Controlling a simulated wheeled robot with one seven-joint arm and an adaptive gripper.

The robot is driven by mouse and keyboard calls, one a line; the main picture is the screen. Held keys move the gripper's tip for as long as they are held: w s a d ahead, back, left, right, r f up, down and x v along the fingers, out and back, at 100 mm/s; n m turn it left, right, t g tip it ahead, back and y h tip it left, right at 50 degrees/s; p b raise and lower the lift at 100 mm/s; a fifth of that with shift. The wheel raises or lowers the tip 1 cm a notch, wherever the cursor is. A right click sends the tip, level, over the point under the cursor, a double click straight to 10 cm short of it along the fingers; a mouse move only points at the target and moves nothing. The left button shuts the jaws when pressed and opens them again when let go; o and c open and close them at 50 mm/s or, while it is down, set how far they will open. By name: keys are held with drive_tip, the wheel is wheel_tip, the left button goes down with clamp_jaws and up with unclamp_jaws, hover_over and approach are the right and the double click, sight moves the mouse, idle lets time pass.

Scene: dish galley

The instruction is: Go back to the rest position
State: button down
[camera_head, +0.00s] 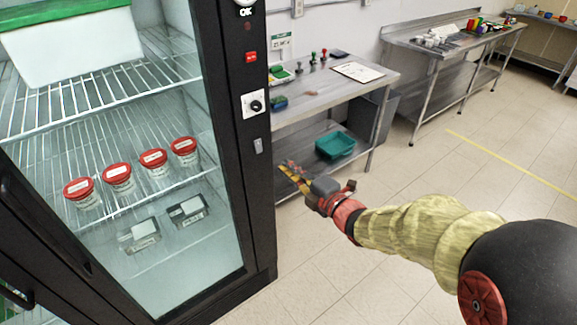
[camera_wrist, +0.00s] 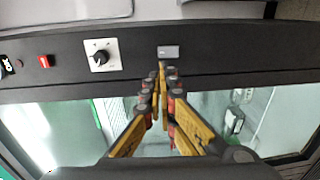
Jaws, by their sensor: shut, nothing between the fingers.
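My gripper (camera_head: 290,176) is at the end of my outstretched arm, in front of the right frame post of a glass-door fridge (camera_head: 262,205). In the wrist view, my gripper's yellow fingers (camera_wrist: 162,72) come together at their tips and hold nothing. The tips point at the dark fridge frame (camera_wrist: 225,55), just below a small grey plate (camera_wrist: 168,52). I cannot tell whether they touch the frame. The fridge door looks shut.
Red-lidded tubs (camera_head: 154,158) stand on a wire shelf behind the glass. A steel table (camera_head: 318,100) with stamps and a clipboard (camera_head: 358,72) stands behind my gripper, a teal bin (camera_head: 335,145) on its lower shelf. Open tiled floor (camera_head: 420,150) lies to the right.

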drive_tip(key=d+f+m+g+h, duration=0.2)
drive_tip(key=d+f+m+h, duration=0.4)
drive_tip(key=f, duration=0.4)
drive_tip(key=s+d+f+m+g+h, duration=0.2)
drive_tip(key=s+d+m+g+h, duration=0.2)
drive_tip(key=s+d+m, duration=0.6)
drive_tip(key=s+d+r+m+g, duration=0.1)
drive_tip(key=s+r+m+g, duration=0.2)
drive_tip(key=s, duration=0.5)
drive_tip(key=s+r+m+g, duration=0.1)
drive_tip(key=s+r+m, duration=0.25)
drive_tip(key=s, duration=0.35)
drive_tip(key=s+a+r+m+t, duration=0.1)
drive_tip(key=s+a+r+m, duration=0.1)
drive_tip(key=s+r, duration=0.4)
drive_tip(key=shift+w+v, duration=0.25)
drive_tip(key=shift+v, duration=0.95)
